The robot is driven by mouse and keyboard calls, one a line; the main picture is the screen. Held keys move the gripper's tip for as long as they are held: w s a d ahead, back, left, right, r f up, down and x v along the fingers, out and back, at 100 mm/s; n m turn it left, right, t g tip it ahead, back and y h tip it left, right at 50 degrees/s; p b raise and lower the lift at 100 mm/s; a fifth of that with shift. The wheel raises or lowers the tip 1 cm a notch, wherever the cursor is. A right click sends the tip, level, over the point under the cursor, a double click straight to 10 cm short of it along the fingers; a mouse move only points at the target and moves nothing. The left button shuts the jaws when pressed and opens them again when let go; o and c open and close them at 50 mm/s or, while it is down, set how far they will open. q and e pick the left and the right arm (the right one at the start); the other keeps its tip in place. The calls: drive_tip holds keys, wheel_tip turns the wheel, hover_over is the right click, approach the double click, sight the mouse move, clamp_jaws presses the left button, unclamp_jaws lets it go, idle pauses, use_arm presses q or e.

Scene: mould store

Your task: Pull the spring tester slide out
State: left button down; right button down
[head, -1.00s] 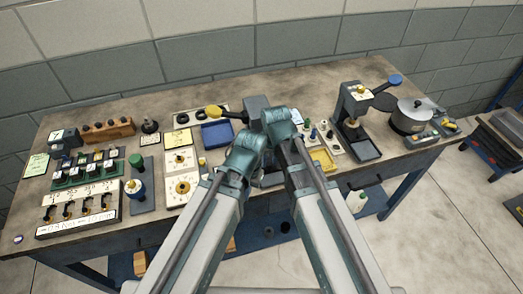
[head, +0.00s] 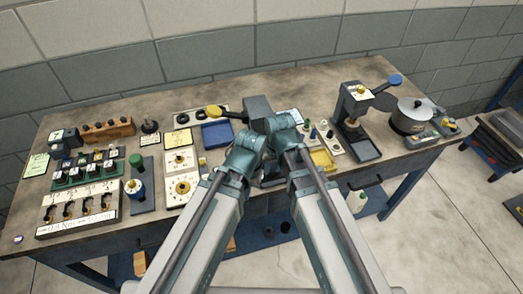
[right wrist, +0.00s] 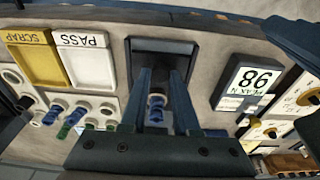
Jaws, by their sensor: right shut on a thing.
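The spring tester (head: 258,107) is a grey block with a yellow-ended lever, standing mid-bench in the head view, partly behind my arms. In the right wrist view its dark slide (right wrist: 163,46) lies in front of my right gripper (right wrist: 160,73). The gripper's two fingers reach onto the slide and are closed on it; the exact grip spot is hard to see. A blue spring-like piece (right wrist: 156,108) shows between the fingers. My left arm comes in beside the right one in the head view; its fingers are hidden.
A PEAK N display (right wrist: 247,81) reading 98 sits right of the slide in the right wrist view. White PASS (right wrist: 90,67) and yellow SCRAP (right wrist: 36,64) trays lie left, near several small springs. A press (head: 355,115) and a pot (head: 412,116) stand farther right on the bench.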

drive_tip(key=shift+s+d, duration=0.15)
drive_tip(key=shift+s, duration=0.45)
drive_tip(key=shift+s+d, duration=0.25)
drive_tip(key=shift+s, duration=0.4)
drive_tip(key=shift+s+d, duration=0.25)
drive_tip(key=shift+s, duration=0.4)
unclamp_jaws()
drive_tip(key=shift+r, duration=0.1)
wheel_tip(320, 180, up, 7)
drive_tip(key=p, duration=0.7)
drive_tip(key=shift+w, duration=0.1)
